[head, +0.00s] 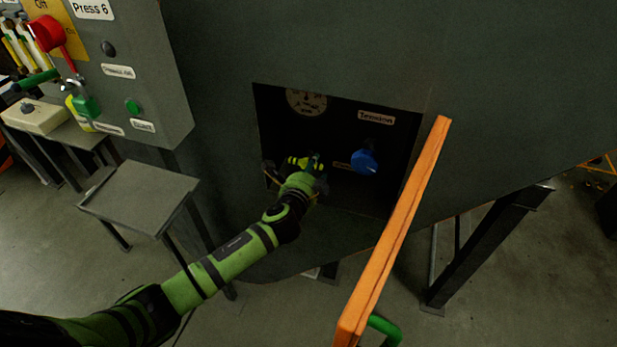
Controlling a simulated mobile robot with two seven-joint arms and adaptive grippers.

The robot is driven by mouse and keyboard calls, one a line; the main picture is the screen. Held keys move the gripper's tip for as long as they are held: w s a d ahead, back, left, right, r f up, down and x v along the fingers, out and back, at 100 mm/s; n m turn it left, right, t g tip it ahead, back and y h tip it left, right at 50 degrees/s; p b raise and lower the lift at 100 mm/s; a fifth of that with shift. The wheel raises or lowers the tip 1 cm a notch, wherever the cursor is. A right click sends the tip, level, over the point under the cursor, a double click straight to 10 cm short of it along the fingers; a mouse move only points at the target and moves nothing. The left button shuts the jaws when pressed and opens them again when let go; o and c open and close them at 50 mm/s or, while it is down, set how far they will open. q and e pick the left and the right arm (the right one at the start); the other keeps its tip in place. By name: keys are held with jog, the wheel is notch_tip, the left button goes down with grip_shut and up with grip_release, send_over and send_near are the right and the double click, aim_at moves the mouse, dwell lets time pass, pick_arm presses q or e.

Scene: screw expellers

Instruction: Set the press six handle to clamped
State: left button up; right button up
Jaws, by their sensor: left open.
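The Press 6 machine (230,60) has a dark square recess (345,195) in its front. My left arm reaches into the recess from the lower left. My left gripper (302,163) is open at the left part of the recess, below a round gauge. The gripper and wrist cover what lies behind them, so I cannot make out the handle or its position. A small label (342,165), too small to read, sits just right of the gripper. My right gripper is out of view.
A blue knob (365,162) under a Tension label (376,118) is right of my gripper. The gauge (306,101) is above. An open orange-edged door (395,235) with a green handle (384,326) stands at the right. A control box (140,75) and small metal table (140,190) are left.

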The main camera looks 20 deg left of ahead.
pick_arm(q)
jog(key=v, duration=1.1)
jog(key=shift+s, duration=0.35)
jog(key=shift+r, duration=0.1)
